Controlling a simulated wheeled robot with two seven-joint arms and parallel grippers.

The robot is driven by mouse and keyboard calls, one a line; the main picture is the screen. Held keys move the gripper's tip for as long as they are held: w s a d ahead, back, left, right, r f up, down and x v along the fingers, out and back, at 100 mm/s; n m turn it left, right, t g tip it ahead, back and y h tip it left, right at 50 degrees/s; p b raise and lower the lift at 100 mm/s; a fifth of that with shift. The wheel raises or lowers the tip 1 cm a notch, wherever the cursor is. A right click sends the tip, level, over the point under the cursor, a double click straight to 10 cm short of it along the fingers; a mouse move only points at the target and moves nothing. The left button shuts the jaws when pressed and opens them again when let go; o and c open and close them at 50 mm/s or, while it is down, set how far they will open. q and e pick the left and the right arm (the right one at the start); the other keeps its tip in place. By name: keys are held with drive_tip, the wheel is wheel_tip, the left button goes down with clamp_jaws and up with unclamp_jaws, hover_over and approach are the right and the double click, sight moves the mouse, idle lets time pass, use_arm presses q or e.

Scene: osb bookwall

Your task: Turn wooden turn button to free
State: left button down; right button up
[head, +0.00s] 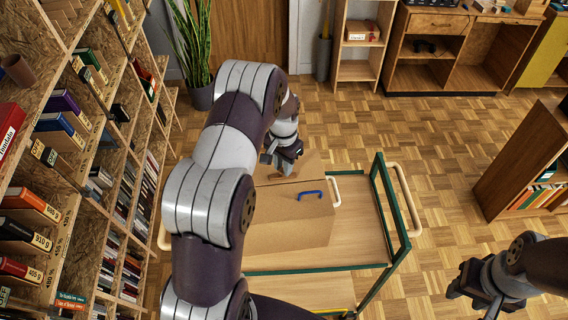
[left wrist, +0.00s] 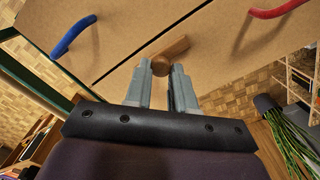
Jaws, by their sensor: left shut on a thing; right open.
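The wooden turn button (left wrist: 176,49) is a small brown bar with a round end, on a tan wooden box front. It appears roughly parallel to the thin seam between two panels; I cannot tell whether it overlaps the seam. In the head view the button (head: 300,168) is partly hidden by my left gripper (head: 283,155). In the left wrist view my left gripper (left wrist: 161,72) has its fingertips on both sides of the button's near round end, shut on it. My right gripper (head: 476,285) is open and empty at the lower right.
The tan box (head: 285,228) lies on a green-framed trolley (head: 385,205). A blue handle (head: 312,194) and a red handle (left wrist: 274,11) are on the panels. A bookshelf (head: 75,165) stands close on the left.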

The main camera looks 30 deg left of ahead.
use_arm(q)
drive_tip(key=shift+s+f, duration=0.2)
drive_tip(key=shift+s, duration=0.1)
drive_tip(key=c, duration=1.2)
unclamp_jaws()
drive_tip(key=shift+o, duration=1.3)
drive_tip(key=shift+r, duration=0.1)
drive_tip(key=shift+s+a+r, duration=0.1)
drive_tip(key=shift+w+r, duration=0.2)
drive_tip(key=shift+r, duration=0.2)
wheel_tip(320, 180, up, 6)
drive_tip(key=b, duration=0.2)
drive_tip(key=shift+r+b, duration=0.15)
drive_tip(key=shift+b, duration=0.15)
wheel_tip(320, 180, up, 5)
drive_tip(key=p, duration=0.2)
hover_over(282, 170)
drive_tip(key=shift+r+p, duration=0.3)
drive_tip(key=shift+p, duration=0.05)
